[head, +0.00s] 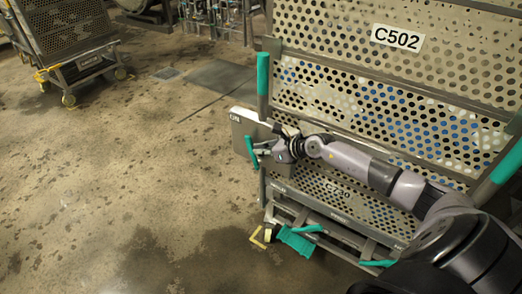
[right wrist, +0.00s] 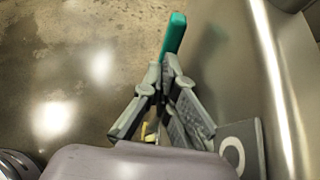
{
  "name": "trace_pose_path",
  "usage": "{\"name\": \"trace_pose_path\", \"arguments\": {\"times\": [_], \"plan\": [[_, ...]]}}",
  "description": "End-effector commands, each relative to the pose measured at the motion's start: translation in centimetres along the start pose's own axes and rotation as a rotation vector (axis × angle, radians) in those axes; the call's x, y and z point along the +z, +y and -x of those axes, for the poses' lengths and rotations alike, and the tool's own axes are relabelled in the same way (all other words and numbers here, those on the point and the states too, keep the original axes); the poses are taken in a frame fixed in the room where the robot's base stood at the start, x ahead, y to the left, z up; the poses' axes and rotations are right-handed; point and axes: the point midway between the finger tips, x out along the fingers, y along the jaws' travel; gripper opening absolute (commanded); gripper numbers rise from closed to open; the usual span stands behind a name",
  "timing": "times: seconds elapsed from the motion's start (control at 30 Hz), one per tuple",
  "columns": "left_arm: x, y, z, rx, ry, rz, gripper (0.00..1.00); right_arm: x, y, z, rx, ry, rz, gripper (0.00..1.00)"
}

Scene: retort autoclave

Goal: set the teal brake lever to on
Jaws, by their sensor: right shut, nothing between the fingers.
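The teal brake lever (head: 251,151) stands at the left side of the cart, just below a pale plate (head: 243,123) marked ON at its upper left. It slants slightly, and its pivot is hidden. My right gripper (head: 265,148) reaches it from the right. In the right wrist view, the teal lever (right wrist: 174,34) shows just beyond the fingertips of my right gripper (right wrist: 168,66). The fingers come together at the tips with nothing between them. Whether they touch the lever is unclear. A plate corner with a ring mark (right wrist: 240,150) shows at lower right. My left gripper is out of view.
The perforated cart C502 (head: 350,58) fills the right side, with teal upright handles (head: 263,75) and a teal pedal (head: 297,240) low down. Another cart (head: 65,30) stands at upper left. The wet floor (head: 110,170) left of the lever is clear.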

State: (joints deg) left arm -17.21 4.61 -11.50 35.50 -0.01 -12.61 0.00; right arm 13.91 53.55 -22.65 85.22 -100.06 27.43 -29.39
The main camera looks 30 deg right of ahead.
Motion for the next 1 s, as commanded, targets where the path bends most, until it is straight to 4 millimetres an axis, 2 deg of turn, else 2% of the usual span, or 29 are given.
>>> {"name": "trace_pose_path", "arguments": {"times": [0.27, 0.47, 0.63, 0.8, 1.0], "plan": [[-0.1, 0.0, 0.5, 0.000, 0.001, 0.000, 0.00, 0.3, 0.0, 0.1, 0.000, 0.007, 0.000, 0.00], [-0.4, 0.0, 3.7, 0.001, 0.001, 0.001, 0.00, 1.6, 0.0, -0.2, 0.000, 0.082, -0.002, 0.00], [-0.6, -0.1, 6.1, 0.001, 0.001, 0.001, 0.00, 2.3, 0.0, -1.2, 0.000, 0.195, 0.000, 0.00], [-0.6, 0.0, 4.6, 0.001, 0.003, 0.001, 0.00, 1.9, 0.0, -3.2, -0.001, 0.222, 0.001, 0.00], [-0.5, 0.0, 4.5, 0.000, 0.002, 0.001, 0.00, 2.2, 0.0, -3.5, -0.001, 0.223, 0.000, 0.00]]}}
